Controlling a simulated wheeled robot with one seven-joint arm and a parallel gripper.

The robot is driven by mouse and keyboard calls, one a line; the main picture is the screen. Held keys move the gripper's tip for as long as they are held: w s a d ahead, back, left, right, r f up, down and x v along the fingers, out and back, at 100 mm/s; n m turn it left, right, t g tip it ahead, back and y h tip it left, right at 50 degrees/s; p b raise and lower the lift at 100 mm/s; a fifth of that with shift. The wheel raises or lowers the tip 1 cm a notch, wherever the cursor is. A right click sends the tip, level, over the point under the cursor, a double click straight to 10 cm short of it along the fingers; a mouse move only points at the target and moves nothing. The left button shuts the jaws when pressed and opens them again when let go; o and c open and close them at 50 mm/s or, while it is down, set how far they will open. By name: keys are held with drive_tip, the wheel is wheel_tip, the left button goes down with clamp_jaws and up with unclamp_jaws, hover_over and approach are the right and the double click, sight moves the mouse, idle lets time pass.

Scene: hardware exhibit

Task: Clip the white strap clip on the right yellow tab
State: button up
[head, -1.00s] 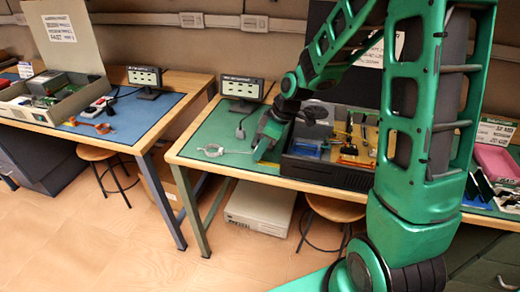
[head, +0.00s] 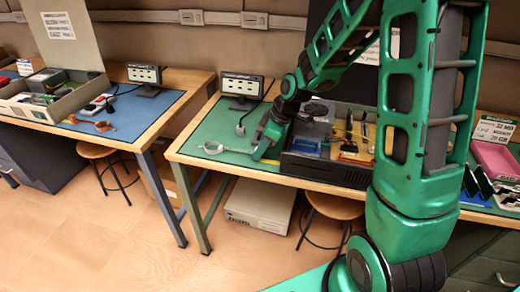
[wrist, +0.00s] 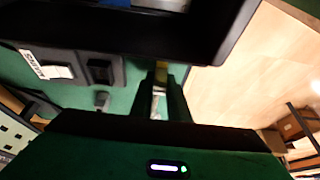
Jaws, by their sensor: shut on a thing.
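A white strap (head: 213,148) lies on the green mat in the head view, with a round loop at its left end. Its right end runs to my gripper (head: 258,153), which is low over the mat at the left side of the black case. In the wrist view my gripper (wrist: 161,84) is shut on a small white piece (wrist: 157,104), apparently the white strap clip. A yellowish tab (wrist: 161,71) shows at the fingertips, close to the case edge. Whether clip and tab touch cannot be told.
A small display (head: 241,86) stands behind on the mat. An orange strap (head: 97,123) lies on the left table.

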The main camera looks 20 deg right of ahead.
drive_tip(key=shift+f, duration=0.35)
drive_tip(key=o, duration=0.9)
drive_tip(key=shift+c, duration=0.2)
drive_tip(key=shift+o, duration=0.3)
drive_tip(key=shift+o, duration=1.3)
drive_tip(key=shift+w+r, duration=0.1)
drive_tip(key=shift+r, duration=0.6)
drive_tip(key=shift+r, duration=2.95)
